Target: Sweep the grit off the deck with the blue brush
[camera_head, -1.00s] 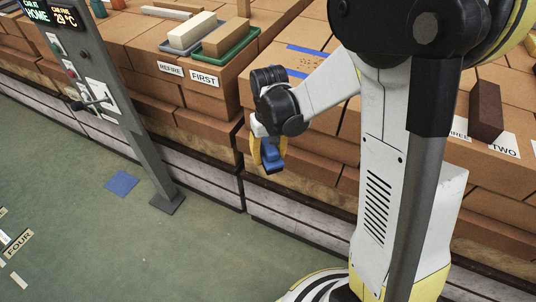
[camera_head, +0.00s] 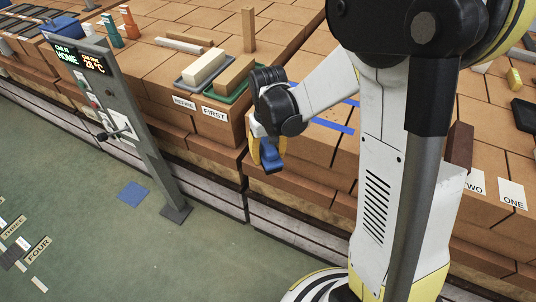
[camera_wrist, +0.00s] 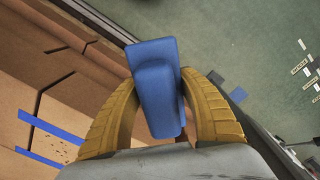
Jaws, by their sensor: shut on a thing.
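My gripper (camera_head: 266,158) has yellow fingers, and they are shut on the blue brush (camera_head: 271,157). In the wrist view the fingers (camera_wrist: 160,110) hold the brush (camera_wrist: 156,85) between them. The brush hangs out past the front edge of the brick deck (camera_head: 300,165), above the green floor side. On the deck, blue tape strips (camera_head: 333,126) lie behind and right of the gripper, partly hidden by my arm. Dark grit specks (camera_wrist: 42,138) show between two blue strips (camera_wrist: 50,127) in the wrist view.
Trays with a cream block (camera_head: 204,67) and a tan brick (camera_head: 234,76) stand left of the tape, behind the REFIRE and FIRST labels (camera_head: 215,114). A grey control post (camera_head: 140,140) stands on the floor at left. A dark brick (camera_head: 459,146) is right of my arm.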

